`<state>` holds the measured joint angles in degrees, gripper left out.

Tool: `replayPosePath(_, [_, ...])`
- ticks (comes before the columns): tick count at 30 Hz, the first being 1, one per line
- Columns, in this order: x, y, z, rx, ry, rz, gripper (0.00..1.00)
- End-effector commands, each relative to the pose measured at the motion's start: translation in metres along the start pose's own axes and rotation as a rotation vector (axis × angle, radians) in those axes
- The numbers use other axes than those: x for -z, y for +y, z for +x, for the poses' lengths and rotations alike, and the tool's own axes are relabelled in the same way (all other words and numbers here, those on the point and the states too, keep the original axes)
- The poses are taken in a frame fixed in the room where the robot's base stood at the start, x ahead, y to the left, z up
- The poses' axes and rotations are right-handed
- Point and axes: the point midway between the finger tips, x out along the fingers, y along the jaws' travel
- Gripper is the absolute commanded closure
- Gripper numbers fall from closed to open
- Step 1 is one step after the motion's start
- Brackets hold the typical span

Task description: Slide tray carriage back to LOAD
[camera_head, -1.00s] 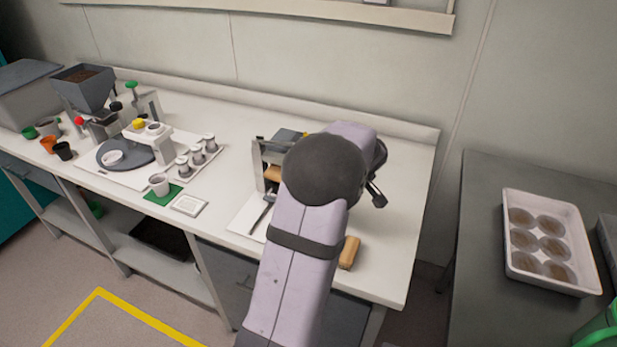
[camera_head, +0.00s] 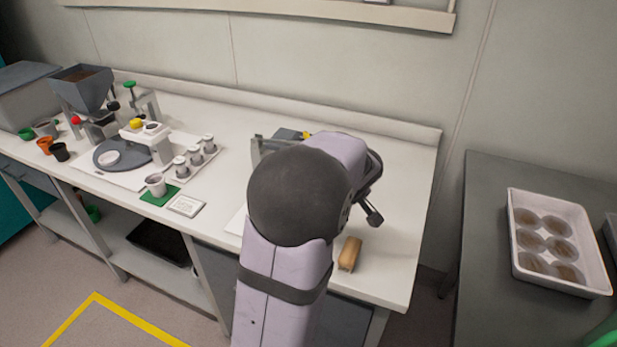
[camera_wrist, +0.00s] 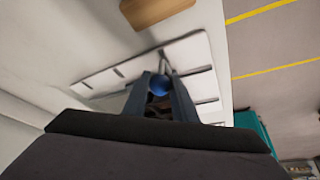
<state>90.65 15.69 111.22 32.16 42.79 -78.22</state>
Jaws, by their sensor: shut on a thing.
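In the wrist view my gripper (camera_wrist: 160,101) is shut on a blue ball knob (camera_wrist: 159,83), which shows between the fingertips. A thin grey rod runs from the knob over a white base plate with dark slots (camera_wrist: 197,54). I take the knob to be the carriage handle; the tray carriage itself is not clearly seen. In the head view my arm hides the gripper, the knob and most of this station. No LOAD marking is readable.
A wooden block (camera_head: 349,254) lies right of my arm on the white bench (camera_head: 391,240). To the left stand a white cup (camera_head: 156,185) on a green mat, a small white-framed plate (camera_head: 186,206) and a dosing station with a grey hopper (camera_head: 82,88). The right bench end is mostly clear.

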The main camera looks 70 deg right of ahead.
Motion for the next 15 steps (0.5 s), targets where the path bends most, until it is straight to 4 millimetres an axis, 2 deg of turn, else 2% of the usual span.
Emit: replayPosePath(15, [-0.017,-0.027,-0.007,-0.001,0.001,0.000,0.88])
